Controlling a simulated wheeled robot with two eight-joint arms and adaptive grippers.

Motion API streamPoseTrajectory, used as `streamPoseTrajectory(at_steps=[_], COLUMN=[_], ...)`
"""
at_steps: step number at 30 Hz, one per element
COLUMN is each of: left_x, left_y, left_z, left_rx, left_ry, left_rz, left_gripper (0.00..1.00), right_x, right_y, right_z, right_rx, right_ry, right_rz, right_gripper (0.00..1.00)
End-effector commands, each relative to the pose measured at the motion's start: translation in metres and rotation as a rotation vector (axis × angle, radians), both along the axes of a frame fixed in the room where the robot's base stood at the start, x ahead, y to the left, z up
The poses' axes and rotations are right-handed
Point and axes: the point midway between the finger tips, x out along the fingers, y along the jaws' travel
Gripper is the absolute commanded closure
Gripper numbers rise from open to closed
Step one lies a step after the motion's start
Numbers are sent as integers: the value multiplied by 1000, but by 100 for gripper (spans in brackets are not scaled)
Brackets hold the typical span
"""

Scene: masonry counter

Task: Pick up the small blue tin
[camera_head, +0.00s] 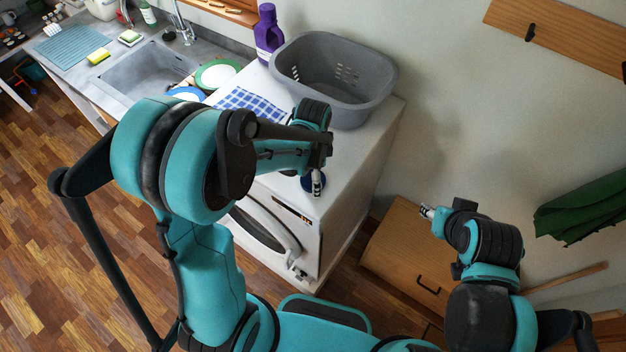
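The small blue tin (305,185) is a dark blue round shape near the front edge of the white washing machine's top (358,150). My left gripper (316,187) points down right at the tin, and its fingers cover part of it. I cannot tell whether the fingers are closed on the tin or only beside it. My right gripper (427,212) is well away to the right, in front of a wooden cabinet. It is small in the view and its opening cannot be made out.
A grey laundry basket (333,78) and a purple bottle (267,34) stand at the back of the machine top. A blue checked cloth (251,103) lies left of my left gripper. Plates (217,75) sit by the sink (148,73). A wooden cabinet (407,259) stands right.

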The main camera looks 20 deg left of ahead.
Motion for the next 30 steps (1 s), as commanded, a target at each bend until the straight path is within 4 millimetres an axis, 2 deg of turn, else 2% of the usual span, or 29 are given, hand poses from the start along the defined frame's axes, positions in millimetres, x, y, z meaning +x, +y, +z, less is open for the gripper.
streamPoseTrajectory(at_steps=[1,6,8,9,20,23,28,30], left_x=[0,0,0,0,0,0,-1,-8], left_y=[0,0,0,0,0,0,-1,-18], left_z=[0,0,0,0,5,15,47,53], left_rx=[0,0,0,0,0,0,0,0], left_ry=[0,0,0,0,0,0,0,0], left_rz=[0,0,0,0,0,0,0,-7], left_gripper=[14,59,75,79,79,79,79,79], right_x=[0,0,0,0,0,0,0,0], right_y=[0,0,0,0,0,0,0,0], right_z=[0,0,0,0,1,2,7,7], right_rx=[0,0,0,0,0,0,0,0], right_ry=[0,0,0,0,0,0,0,0], right_rz=[0,0,0,0,0,0,0,0], right_gripper=[60,60,60,60,60,60,60,60])
